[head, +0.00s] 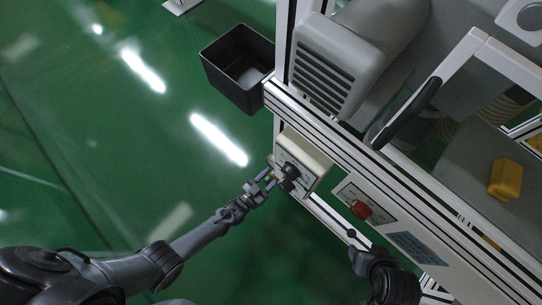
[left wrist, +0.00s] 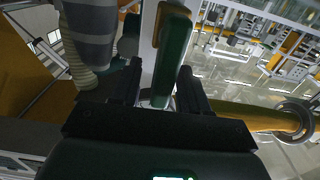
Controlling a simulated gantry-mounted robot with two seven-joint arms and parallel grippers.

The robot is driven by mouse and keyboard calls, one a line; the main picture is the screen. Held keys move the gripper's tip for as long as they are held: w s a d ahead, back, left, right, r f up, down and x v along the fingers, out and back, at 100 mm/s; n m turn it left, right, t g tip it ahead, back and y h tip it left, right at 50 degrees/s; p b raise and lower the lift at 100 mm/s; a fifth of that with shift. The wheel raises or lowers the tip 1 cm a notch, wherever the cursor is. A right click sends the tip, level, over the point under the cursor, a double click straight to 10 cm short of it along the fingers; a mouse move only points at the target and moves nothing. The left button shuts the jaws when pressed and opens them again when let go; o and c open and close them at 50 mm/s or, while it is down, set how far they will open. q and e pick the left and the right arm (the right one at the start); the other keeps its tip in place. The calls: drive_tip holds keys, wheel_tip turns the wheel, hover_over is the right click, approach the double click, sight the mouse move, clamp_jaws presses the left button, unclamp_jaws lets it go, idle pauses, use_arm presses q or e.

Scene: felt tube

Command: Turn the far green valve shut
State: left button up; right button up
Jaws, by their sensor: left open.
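The green valve handle (left wrist: 174,52) shows in the left wrist view as a long flat bar. It runs between the two dark fingers of my left gripper (left wrist: 160,72), which are apart, with a gap visible beside the bar. In the head view my left gripper (head: 268,181) is at the left face of a pale box with black knobs (head: 289,170). The valve is mostly hidden there by the gripper and is too small to make out. My right gripper (head: 356,248) is at the lower right, small and dark, and its jaws cannot be made out.
A black bin (head: 240,68) hangs at the frame's upper left. A red button (head: 360,208) sits on the panel right of the pale box. A yellow block (head: 506,179) lies inside the machine. Green floor (head: 110,130) is clear to the left.

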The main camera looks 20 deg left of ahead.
use_arm(q)
drive_tip(key=shift+w+d, duration=0.15)
drive_tip(key=shift+w, duration=0.15)
drive_tip(key=shift+w, duration=0.15)
clamp_jaws()
